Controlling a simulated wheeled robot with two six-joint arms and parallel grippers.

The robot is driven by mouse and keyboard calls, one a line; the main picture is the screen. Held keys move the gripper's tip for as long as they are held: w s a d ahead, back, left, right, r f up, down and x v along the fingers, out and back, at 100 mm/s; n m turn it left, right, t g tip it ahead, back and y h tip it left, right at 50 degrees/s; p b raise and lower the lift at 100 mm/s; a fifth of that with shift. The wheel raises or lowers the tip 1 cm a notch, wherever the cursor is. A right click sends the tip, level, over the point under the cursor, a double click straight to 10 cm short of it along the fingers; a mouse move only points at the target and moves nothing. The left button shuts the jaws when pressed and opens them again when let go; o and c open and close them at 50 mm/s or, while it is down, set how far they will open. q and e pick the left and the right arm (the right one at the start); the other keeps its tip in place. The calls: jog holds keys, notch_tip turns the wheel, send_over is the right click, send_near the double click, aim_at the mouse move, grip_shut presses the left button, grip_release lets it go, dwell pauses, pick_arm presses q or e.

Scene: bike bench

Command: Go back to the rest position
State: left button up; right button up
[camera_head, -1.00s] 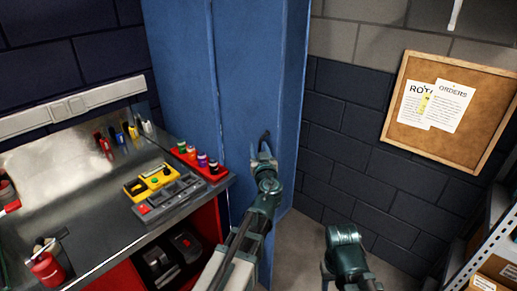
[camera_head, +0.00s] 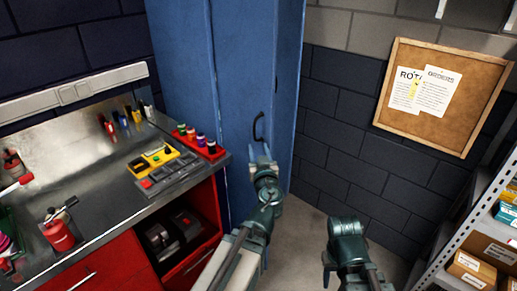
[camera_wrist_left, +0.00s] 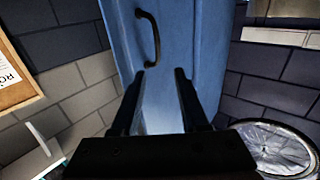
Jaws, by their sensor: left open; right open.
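My left gripper (camera_head: 262,158) is in front of the blue locker (camera_head: 232,60), just below its dark handle (camera_head: 259,127) in the head view. In the left wrist view its two dark fingers (camera_wrist_left: 157,98) are spread with nothing between them, and the handle (camera_wrist_left: 149,38) stands beyond the tips, apart from them. My right arm (camera_head: 347,245) shows at the bottom of the head view. Its gripper points down, is partly cut off, and nothing is seen in it.
The metal workbench (camera_head: 75,165) at left carries a red rack of bottles (camera_head: 200,142), a grey tray (camera_head: 165,175) and a red can (camera_head: 60,235). A shelf with boxes (camera_head: 470,265) stands at right. A corkboard (camera_head: 445,95) hangs on the wall. Floor between is clear.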

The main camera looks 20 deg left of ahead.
pick_arm(q)
jog(key=shift+w+f, duration=0.15)
jog(key=s+d+f+m+g+h+p, duration=0.2)
jog(key=s+d+f+g, duration=0.3)
jog(key=s+f+g, duration=0.55)
jog(key=s+d+f+m+g+h+p, duration=0.1)
jog(key=s+d+f+m+g+h, duration=0.4)
jog(key=s+d, duration=0.7)
notch_tip(320, 180, down, 3)
jog(key=shift+d+r+m+g+p, duration=0.15)
jog(key=shift+d+m+g+p, duration=0.2)
jog(key=shift+d+m, duration=0.6)
jog(key=shift+w+a, duration=0.15)
jog(key=shift+a, duration=0.1)
